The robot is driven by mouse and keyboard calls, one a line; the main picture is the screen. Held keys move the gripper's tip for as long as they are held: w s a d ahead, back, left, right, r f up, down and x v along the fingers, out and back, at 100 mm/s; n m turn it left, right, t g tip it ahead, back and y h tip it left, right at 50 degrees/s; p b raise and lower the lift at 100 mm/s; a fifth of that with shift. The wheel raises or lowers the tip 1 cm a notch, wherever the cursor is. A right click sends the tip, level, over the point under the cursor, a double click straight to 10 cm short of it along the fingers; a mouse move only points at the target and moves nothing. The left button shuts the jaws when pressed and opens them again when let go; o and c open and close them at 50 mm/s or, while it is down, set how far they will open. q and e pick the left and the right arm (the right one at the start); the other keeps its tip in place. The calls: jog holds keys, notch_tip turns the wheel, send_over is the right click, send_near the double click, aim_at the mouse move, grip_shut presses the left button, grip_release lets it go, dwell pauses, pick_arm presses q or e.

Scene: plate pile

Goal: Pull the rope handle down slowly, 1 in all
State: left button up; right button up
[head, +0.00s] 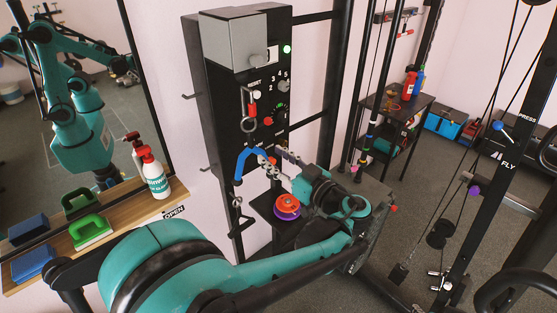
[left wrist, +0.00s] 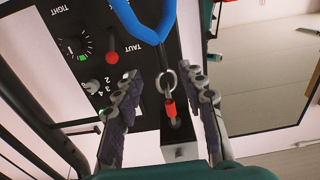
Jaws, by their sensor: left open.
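The blue rope handle (head: 246,158) hangs as an arch on the front of the black machine. Its blue rope also shows as a V at the top of the left wrist view (left wrist: 142,20). My left gripper (head: 277,161) is close to the right side of the blue rope. Its fingers are spread apart (left wrist: 164,88), with the ring and clip showing between them and nothing gripped. Whether a finger touches the rope I cannot tell. My right gripper is not in view.
The black machine (head: 194,75) has a grey box, dials and a green light. An orange and purple round item (head: 287,206) sits below my gripper. A wooden shelf (head: 150,208) at left holds a spray bottle (head: 154,175) and brushes. Cables and a post stand at right.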

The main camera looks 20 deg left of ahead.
aim_at(253, 143)
pick_arm(q)
jog(key=shift+x, duration=5.2)
grip_shut()
